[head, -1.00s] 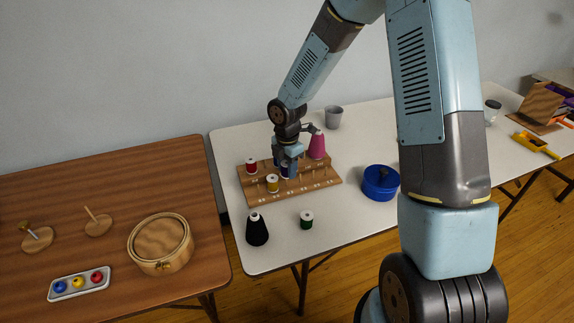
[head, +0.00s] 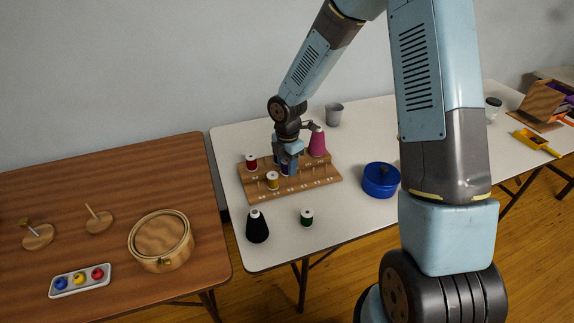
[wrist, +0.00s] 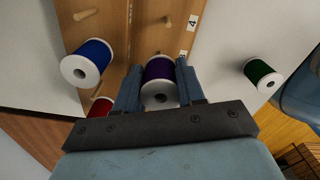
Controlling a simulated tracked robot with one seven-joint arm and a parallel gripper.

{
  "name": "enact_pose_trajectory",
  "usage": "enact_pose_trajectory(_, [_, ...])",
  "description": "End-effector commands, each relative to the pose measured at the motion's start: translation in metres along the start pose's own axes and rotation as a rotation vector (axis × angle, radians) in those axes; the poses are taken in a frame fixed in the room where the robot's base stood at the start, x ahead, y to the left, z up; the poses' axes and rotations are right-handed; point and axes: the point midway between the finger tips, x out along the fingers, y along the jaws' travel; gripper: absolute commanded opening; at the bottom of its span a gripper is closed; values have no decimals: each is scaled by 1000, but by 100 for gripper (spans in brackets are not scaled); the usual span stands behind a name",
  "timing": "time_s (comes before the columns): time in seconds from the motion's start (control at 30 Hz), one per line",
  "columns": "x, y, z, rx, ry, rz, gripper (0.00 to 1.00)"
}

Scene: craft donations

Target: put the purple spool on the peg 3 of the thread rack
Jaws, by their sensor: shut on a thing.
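The purple spool (wrist: 158,82) is between my gripper's two fingers (wrist: 156,90) in the wrist view, and they are shut on it. Its white end faces the camera. In the head view my gripper (head: 288,168) is low over the wooden thread rack (head: 320,185), where it largely hides the spool. The rack's face with bare pegs also shows in the wrist view (wrist: 215,12), with a label "4" to the right of the spool. I cannot tell whether the spool is around a peg or just above it.
On the rack are a red spool (head: 252,162), a yellow spool (head: 272,181) and a blue spool (wrist: 88,62). A green spool (head: 307,217), black cone (head: 257,228), pink cone (head: 317,143), blue pot (head: 381,180) and grey cup (head: 334,115) stand around it.

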Motion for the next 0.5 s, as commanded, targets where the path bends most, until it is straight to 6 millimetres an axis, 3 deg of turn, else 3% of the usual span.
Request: enact_pose_trajectory(0.5, [10, 0, 1, -1, 0, 0, 10])
